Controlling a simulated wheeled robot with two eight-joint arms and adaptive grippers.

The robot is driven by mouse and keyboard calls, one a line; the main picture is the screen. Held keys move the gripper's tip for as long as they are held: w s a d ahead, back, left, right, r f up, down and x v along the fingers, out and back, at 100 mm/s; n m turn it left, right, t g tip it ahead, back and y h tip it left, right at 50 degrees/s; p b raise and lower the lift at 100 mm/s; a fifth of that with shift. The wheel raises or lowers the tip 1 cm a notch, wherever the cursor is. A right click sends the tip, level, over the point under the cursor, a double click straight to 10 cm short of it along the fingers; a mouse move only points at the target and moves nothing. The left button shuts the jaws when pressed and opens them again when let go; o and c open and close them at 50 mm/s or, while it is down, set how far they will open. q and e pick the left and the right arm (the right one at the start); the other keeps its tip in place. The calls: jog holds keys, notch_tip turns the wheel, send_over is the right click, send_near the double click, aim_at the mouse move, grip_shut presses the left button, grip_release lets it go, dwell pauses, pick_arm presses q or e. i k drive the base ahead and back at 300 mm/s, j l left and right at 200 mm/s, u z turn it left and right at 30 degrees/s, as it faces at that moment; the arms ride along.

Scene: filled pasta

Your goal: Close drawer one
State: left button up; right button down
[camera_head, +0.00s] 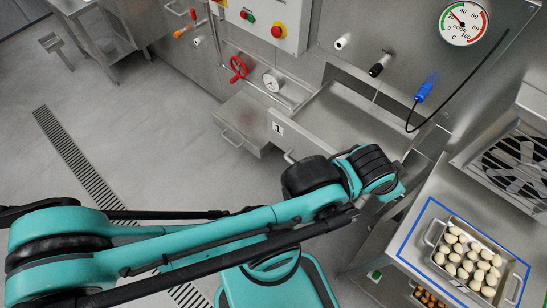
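Drawer one, a steel drawer with a small "1" label on its front panel (297,138), stands pulled out from the steel machine. Its open top shows behind the panel. The drawer's handle (289,157) shows only in part beside my arm's black joint. My teal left arm comes in from the left and reaches across in front of the drawer's lower right part. Its wrist end is near the right side of the drawer; I cannot tell whether it touches. The fingers of my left gripper do not show. My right gripper is not in view.
Another steel box with a handle (232,138) sits left of drawer one. At right, a tray (436,232) of pale round pieces sits on a counter inside a blue outline.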

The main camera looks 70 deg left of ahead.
aim_at(335, 119)
jog(key=u, duration=1.8)
jog(key=k+j, duration=0.1)
jog(key=k+l+z, duration=0.1)
jog(key=k+l, duration=0.15)
jog(key=k, duration=0.15)
jog(key=k+l, duration=0.25)
jog(key=k, duration=0.15)
jog(key=l+z, duration=0.15)
jog(key=l, duration=0.4)
jog(key=k, duration=0.05)
